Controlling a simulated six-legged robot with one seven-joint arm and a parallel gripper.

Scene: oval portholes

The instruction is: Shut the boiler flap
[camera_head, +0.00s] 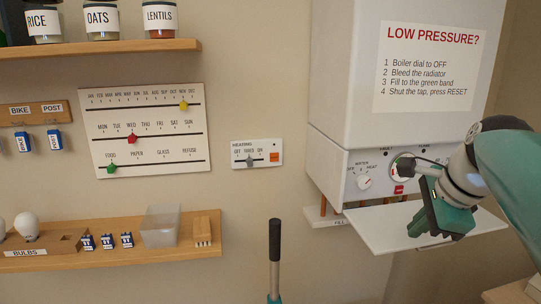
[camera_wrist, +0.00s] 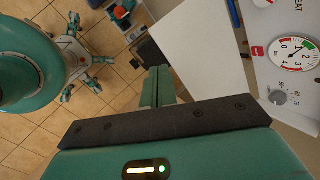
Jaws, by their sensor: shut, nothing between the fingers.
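The boiler (camera_head: 345,75) is a white box on the wall at the right of the head view. Its flap (camera_head: 375,228) is a flat white panel that stands open, sticking out about level below the control panel. The flap also shows as a white panel in the wrist view (camera_wrist: 205,50). My gripper (camera_head: 440,226) is shut and empty, in front of the flap's right part in the head view and hiding some of it. In the wrist view the green fingers (camera_wrist: 158,85) lie beside the flap's edge. I cannot tell whether they touch it.
The exposed panel has a selector dial (camera_head: 364,182) and a round gauge (camera_wrist: 293,54). Pipes with a FILL label (camera_head: 339,223) are under the boiler. A black-handled pole (camera_head: 275,255) stands left of the flap. A wooden shelf (camera_head: 140,255) and heating control (camera_head: 257,153) are further left.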

